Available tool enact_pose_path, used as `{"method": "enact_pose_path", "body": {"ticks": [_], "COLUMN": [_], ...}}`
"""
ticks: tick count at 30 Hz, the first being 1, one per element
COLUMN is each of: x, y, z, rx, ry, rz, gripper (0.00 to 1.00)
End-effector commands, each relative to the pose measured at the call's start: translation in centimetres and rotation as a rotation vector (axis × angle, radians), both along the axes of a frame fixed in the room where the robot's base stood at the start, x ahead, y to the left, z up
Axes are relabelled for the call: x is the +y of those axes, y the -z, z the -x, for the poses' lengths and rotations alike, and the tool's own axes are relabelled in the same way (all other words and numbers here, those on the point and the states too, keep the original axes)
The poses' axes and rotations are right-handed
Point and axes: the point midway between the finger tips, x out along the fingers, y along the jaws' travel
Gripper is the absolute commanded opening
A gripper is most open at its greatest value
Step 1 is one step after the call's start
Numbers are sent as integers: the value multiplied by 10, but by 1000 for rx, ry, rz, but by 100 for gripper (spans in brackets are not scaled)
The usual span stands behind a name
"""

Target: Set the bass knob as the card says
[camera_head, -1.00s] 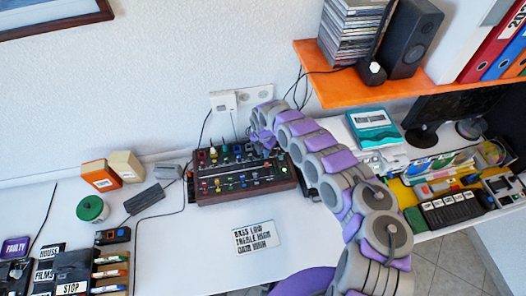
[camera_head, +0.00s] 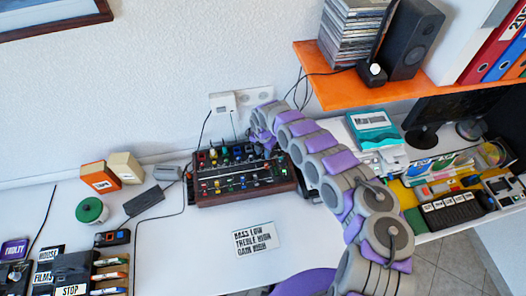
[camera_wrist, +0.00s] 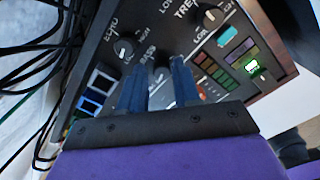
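The card (camera_head: 250,248) lies flat on the white desk in front of the mixer and reads BASS LOW, TREBLE HIGH, GAIN HIGH. The dark mixer (camera_head: 240,197) with wood-coloured sides stands against the wall side of the desk. My gripper (camera_wrist: 163,62) reaches its upper right part from above. In the wrist view, the two blue fingers stand apart at the BASS label (camera_wrist: 147,55), with a dark knob (camera_wrist: 163,73) partly visible between them. Its pointer is hidden, and I cannot tell whether the fingers press on it. The treble knob (camera_wrist: 211,17) and echo knob (camera_wrist: 125,48) are uncovered beside them.
Black cables (camera_wrist: 35,50) run beside the mixer. An orange shelf (camera_head: 350,90) with a speaker (camera_head: 408,38) hangs above right. Left are boxes (camera_head: 100,177), a green reel (camera_head: 91,211) and labelled trays (camera_head: 65,270). The desk around the card is clear.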

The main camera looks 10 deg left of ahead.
Motion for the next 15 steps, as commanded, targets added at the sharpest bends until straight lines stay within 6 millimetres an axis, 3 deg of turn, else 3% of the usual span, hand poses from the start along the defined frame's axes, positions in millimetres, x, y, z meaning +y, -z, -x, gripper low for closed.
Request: {"method": "enact_pose_path", "body": {"ticks": [5,15], "x": [-2,0], "y": [-22,-97], "z": [-1,-3], "rx": [-2,-5], "ry": [2,1], "rz": [1,2], "gripper": [32,32]}}
